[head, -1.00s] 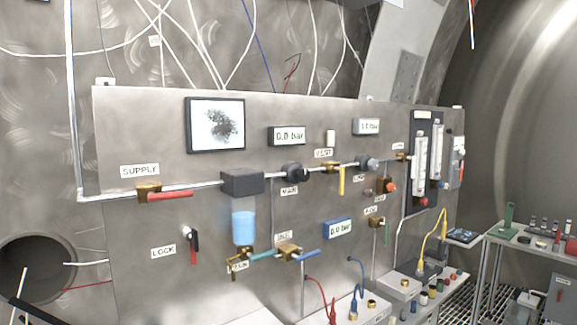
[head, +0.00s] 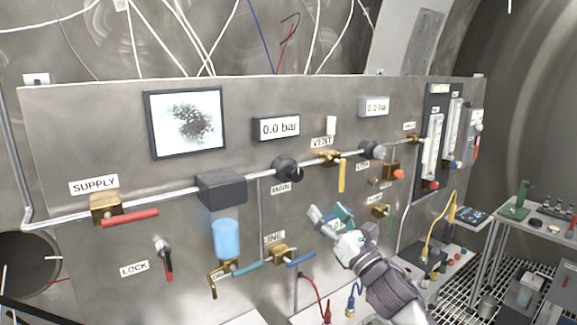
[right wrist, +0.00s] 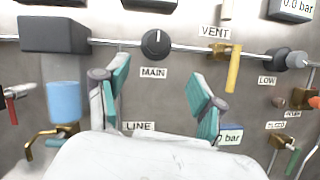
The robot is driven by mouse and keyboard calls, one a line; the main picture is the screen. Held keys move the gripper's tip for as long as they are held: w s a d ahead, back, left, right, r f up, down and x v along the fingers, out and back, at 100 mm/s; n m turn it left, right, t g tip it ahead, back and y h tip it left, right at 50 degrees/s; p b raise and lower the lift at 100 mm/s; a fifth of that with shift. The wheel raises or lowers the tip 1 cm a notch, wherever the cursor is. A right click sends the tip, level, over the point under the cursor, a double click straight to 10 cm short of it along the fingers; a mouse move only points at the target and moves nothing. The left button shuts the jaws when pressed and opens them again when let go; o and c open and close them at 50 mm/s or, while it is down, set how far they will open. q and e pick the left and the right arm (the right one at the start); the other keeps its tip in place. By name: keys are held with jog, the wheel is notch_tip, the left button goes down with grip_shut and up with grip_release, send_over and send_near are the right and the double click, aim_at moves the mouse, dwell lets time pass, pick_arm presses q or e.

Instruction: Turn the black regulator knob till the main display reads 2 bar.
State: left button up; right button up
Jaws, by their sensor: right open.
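The black regulator knob (head: 287,168) labelled MAIN sits on the pipe of the steel panel. It also shows in the right wrist view (right wrist: 155,43), with a white mark near its top. The main display (head: 276,128) above it reads 0.0 bar. My right gripper (head: 327,213) is open and empty, in front of the panel, below and to the right of the knob. In the right wrist view its two teal-padded fingers (right wrist: 160,78) stand apart, below the knob and clear of it. My left gripper is not in view.
The SUPPLY valve's red handle (head: 130,218) lies roughly along the pipe. The yellow VENT handle (head: 341,175) hangs down right of the knob. A grey box (head: 222,188) with a blue bowl is to its left. A bench (head: 515,222) stands at the far right.

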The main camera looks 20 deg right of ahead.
aim_at(298, 176)
jog(key=p+x, duration=0.2)
jog(key=x, duration=0.2)
jog(key=p+x, duration=0.2)
jog(key=x, duration=0.2)
jog(key=p+x, duration=0.2)
jog(key=x, duration=0.3)
jog(key=shift+s+a+r, duration=0.2)
jog(key=shift+s+r, duration=0.05)
jog(key=shift+r, duration=0.05)
jog(key=shift+w, duration=0.3)
jog(key=shift+c, duration=0.3)
jog(key=c, duration=1.1)
jog(key=shift+f+m, duration=0.1)
jog(key=shift+m, duration=0.2)
